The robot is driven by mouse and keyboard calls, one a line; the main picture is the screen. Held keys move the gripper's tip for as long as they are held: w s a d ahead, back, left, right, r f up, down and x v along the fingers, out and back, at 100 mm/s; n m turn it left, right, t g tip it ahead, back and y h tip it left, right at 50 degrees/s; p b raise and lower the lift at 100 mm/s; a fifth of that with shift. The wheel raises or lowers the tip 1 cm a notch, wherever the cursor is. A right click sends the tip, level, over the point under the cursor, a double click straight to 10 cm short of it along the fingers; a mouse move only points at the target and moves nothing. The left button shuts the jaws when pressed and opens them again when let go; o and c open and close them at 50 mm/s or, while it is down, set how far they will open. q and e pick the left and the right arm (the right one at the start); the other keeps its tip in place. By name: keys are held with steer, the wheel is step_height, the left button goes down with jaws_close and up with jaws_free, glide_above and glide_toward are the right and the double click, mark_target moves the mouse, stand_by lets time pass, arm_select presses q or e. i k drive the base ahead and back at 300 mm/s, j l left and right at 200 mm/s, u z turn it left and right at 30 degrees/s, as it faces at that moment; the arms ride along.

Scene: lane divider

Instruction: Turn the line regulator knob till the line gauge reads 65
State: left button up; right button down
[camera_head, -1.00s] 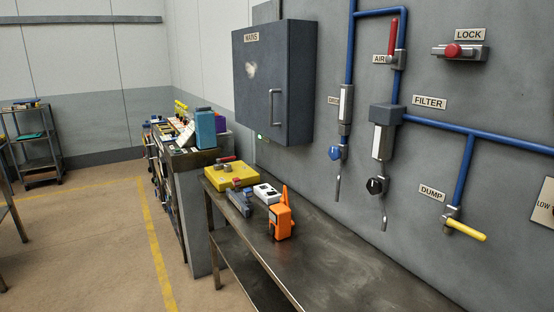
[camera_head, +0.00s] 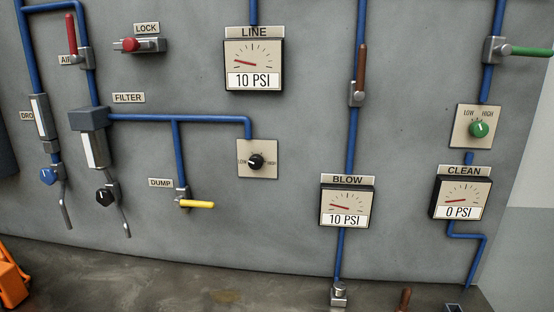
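The line gauge (camera_head: 254,65), under a LINE label, is at the upper middle of the grey panel and reads 10 PSI. Neither of my grippers is in view.
The blow gauge (camera_head: 347,202) reads 10 PSI. The clean gauge (camera_head: 460,199) reads 0 PSI, with a green knob (camera_head: 479,129) above it. A yellow dump handle (camera_head: 197,204) sticks out left of the black knob. The bench (camera_head: 180,286) runs below; an orange tool (camera_head: 12,280) stands at left.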

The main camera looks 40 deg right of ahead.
mark_target(255, 162)
steer(key=l+z, duration=0.1)
steer(key=z, duration=1)
